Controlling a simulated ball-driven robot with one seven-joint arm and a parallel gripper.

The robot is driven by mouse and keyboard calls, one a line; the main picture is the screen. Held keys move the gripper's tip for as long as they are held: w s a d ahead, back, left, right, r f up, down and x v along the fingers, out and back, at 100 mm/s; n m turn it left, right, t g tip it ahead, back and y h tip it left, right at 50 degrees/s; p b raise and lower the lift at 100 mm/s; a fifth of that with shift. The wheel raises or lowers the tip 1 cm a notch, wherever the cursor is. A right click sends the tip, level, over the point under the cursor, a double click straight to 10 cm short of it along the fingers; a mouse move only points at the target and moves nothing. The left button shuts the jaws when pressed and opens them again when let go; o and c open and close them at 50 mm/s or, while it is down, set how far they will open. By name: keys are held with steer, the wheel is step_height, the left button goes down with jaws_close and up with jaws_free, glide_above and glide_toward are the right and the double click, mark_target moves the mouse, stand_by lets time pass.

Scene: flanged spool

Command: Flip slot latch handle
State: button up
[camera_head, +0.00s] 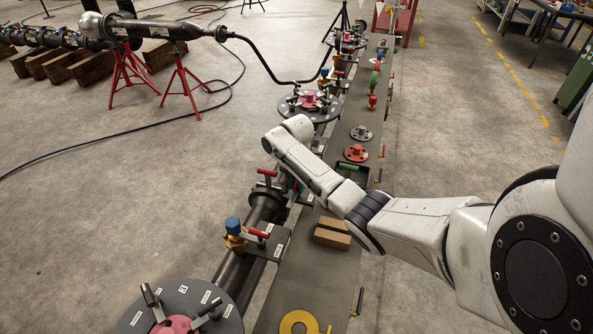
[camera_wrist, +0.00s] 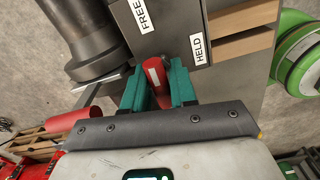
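In the wrist view, a red latch handle (camera_wrist: 155,74) with a pale stripe stands between the two teal fingers of my gripper (camera_wrist: 160,92). The handle's lower part is hidden by the fingers and palm. In the head view my own arm mostly hides my gripper and this handle.
A dark flanged pipe (camera_wrist: 85,35) stands at left, with another red cylinder (camera_wrist: 75,119) below.

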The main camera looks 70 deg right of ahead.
mark_target(297, 181)
steer(key=m, duration=0.4)
steer(key=shift+b, duration=0.3)
steer(key=m+b, duration=0.1)
steer(key=m, duration=0.5)
steer(key=m+p, duration=0.1)
steer(key=shift+a+r+m+p, duration=0.1)
steer(key=shift+r+m+p, duration=0.2)
steer(key=shift+m, duration=0.1)
steer(key=m+p, duration=0.2)
steer(key=m, duration=0.4)
steer(key=shift+f+m, duration=0.15)
steer(key=shift+m, duration=0.25)
steer(key=shift+n, duration=1.2)
step_height(297, 181, up, 7)
steer(key=shift+f+p, duration=0.1)
steer(key=shift+p, duration=0.25)
steer(key=shift+o, duration=0.4)
